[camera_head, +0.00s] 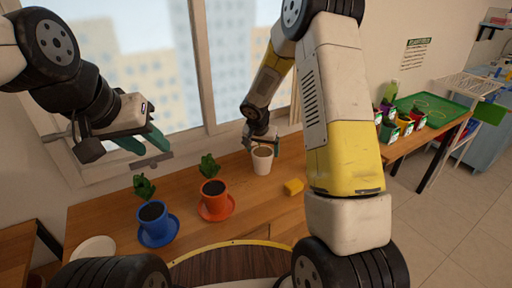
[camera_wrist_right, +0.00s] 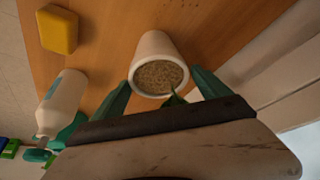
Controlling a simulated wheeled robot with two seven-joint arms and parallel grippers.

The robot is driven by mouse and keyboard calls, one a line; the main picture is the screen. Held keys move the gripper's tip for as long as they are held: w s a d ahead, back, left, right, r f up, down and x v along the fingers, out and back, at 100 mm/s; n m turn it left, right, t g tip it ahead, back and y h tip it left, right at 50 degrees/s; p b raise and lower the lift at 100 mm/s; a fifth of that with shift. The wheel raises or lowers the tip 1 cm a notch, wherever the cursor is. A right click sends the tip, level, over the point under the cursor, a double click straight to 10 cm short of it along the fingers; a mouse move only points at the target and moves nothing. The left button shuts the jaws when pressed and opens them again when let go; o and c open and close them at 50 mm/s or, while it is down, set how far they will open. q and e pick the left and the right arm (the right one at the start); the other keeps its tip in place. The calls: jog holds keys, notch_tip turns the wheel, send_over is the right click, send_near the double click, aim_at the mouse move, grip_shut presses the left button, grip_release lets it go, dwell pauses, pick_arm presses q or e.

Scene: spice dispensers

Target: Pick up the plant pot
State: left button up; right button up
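A white plant pot (camera_head: 262,160) filled with brown soil stands on the wooden table, near the window side. My right gripper (camera_head: 262,140) is at this pot. In the right wrist view the pot (camera_wrist_right: 158,48) lies between the spread teal fingers (camera_wrist_right: 162,82), one on each side of its rim; I cannot tell whether they touch it. A green leaf shows at the rim. A blue pot (camera_head: 156,226) and an orange pot (camera_head: 214,204) stand on saucers, with green plants beside their rims. My left gripper (camera_head: 145,143) is open and empty above the table, by the window.
A yellow block (camera_head: 293,187) lies on the table right of the white pot. A pale plate (camera_head: 95,248) is at the left front. A white bottle (camera_wrist_right: 62,103) shows in the right wrist view.

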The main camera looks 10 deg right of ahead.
jog(key=shift+r, duration=0.1)
jog(key=c, duration=1.6)
